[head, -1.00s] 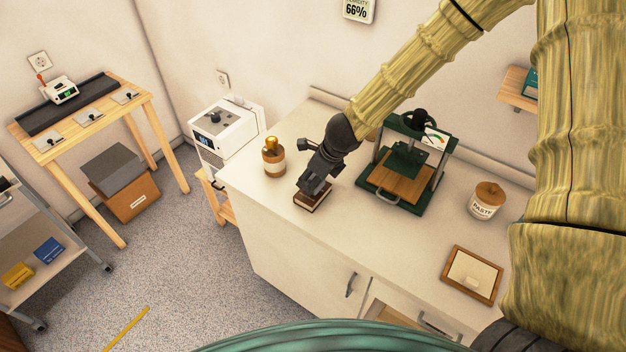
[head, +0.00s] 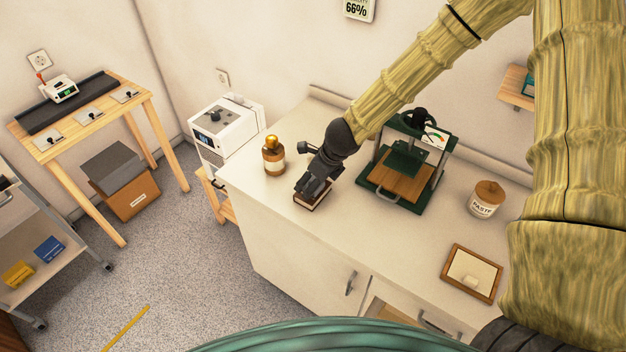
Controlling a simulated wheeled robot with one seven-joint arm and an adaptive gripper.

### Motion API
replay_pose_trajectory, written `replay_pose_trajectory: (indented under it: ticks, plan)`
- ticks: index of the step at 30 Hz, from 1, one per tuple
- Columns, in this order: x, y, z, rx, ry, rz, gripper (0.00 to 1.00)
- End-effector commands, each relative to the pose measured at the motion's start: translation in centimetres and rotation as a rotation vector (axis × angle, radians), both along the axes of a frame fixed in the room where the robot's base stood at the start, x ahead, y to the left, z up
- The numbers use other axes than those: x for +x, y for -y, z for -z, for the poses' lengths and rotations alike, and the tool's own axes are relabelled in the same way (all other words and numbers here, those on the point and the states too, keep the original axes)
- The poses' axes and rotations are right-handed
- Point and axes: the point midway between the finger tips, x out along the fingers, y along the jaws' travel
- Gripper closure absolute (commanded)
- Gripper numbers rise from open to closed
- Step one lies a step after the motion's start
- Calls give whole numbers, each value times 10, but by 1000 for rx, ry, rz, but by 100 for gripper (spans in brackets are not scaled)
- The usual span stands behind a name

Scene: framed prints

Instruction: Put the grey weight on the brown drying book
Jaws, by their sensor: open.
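The brown drying book (head: 324,201) lies on the pale counter near its left front edge. Its spine side and part of its cover show below my gripper. My gripper (head: 308,191) is open and points down, right over the book. The dark fingers cover most of the book's top. I cannot make out the grey weight as a separate shape; anything between or under the fingers is hidden. Whether the fingertips touch anything is too small to tell.
A brown jar with a golden top (head: 273,156) stands close left of my gripper. A green press (head: 408,205) with a wooden board stands to the right. A paste jar (head: 486,199) and a wood-framed tray (head: 494,291) are farther right. The counter's front strip (head: 345,238) is clear.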

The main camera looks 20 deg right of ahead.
Motion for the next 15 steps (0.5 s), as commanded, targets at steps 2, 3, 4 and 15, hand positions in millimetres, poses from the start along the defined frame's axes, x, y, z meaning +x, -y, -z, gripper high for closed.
replay_pose_trajectory:
  ticks: [2,3,4,15]
  plan:
    - [0,0,0,0,0,0,29]
    - [0,0,-1,0,0,0,29]
    - [0,0,-2,0,0,0,29]
    - [-7,6,-28,-1,2,-1,29]
